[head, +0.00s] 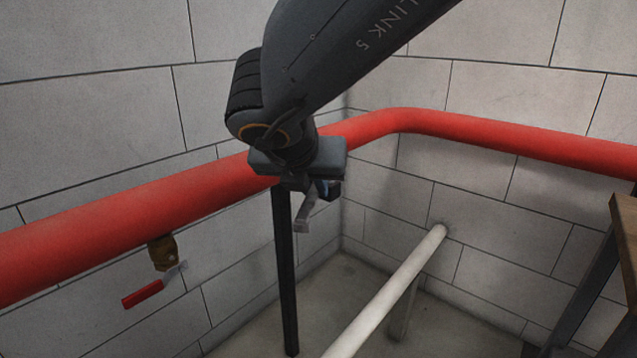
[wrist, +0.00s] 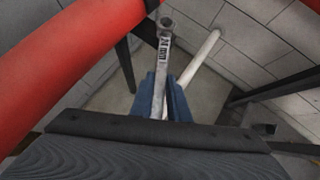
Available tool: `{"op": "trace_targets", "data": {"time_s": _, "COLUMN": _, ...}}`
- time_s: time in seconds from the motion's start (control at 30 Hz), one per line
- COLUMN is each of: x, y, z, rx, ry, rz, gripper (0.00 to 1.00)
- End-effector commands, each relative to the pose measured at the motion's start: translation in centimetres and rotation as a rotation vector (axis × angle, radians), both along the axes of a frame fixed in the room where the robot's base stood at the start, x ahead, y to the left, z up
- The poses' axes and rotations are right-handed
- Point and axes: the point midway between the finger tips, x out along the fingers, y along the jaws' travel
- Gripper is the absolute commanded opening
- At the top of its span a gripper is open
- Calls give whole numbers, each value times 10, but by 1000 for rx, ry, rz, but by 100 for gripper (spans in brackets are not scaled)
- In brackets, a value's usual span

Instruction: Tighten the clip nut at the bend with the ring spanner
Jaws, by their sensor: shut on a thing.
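My gripper (wrist: 165,97) is shut on a grey ring spanner (wrist: 164,60), its blue fingers on both sides of the handle. The spanner's ring end points up and away in the wrist view, near a small metallic part (wrist: 151,5) at the top edge, perhaps the clip nut. I cannot tell whether the ring touches it. In the head view my gripper (head: 328,190) hangs by the red pipe (head: 120,215), left of its bend, and the spanner (head: 303,218) slants down beneath it. The clip and nut are hidden there behind my arm.
A black post (head: 286,275) stands under the red pipe. A brass valve (head: 162,253) with a red lever (head: 143,294) hangs at left. A pale pipe (head: 390,290) runs from the wall near the floor. A wooden-topped bench (head: 625,235) stands at right.

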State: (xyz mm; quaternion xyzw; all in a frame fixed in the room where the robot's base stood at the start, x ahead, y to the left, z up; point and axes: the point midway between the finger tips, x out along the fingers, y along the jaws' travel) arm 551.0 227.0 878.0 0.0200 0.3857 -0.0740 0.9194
Motion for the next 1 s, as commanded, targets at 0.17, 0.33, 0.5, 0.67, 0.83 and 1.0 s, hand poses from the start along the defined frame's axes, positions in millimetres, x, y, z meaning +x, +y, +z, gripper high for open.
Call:
{"op": "trace_targets", "data": {"time_s": 0.17, "x": 0, "y": 0, "z": -4, "rx": 0, "ry": -1, "rz": 1, "gripper": 0}}
{"op": "trace_targets", "data": {"time_s": 0.33, "x": 0, "y": 0, "z": -8, "rx": 0, "ry": -1, "rz": 1, "gripper": 0}}
{"op": "trace_targets", "data": {"time_s": 0.5, "x": 0, "y": 0, "z": -12, "rx": 1, "ry": -1, "rz": 1, "gripper": 0}}
{"op": "trace_targets", "data": {"time_s": 0.67, "x": 0, "y": 1, "z": -15, "rx": 1, "ry": -1, "rz": 1, "gripper": 0}}
{"op": "trace_targets", "data": {"time_s": 0.83, "x": 0, "y": 1, "z": -19, "rx": 1, "ry": -1, "rz": 1, "gripper": 0}}
{"op": "trace_targets", "data": {"time_s": 1.0, "x": 0, "y": 1, "z": -18, "rx": 1, "ry": -1, "rz": 1, "gripper": 0}}
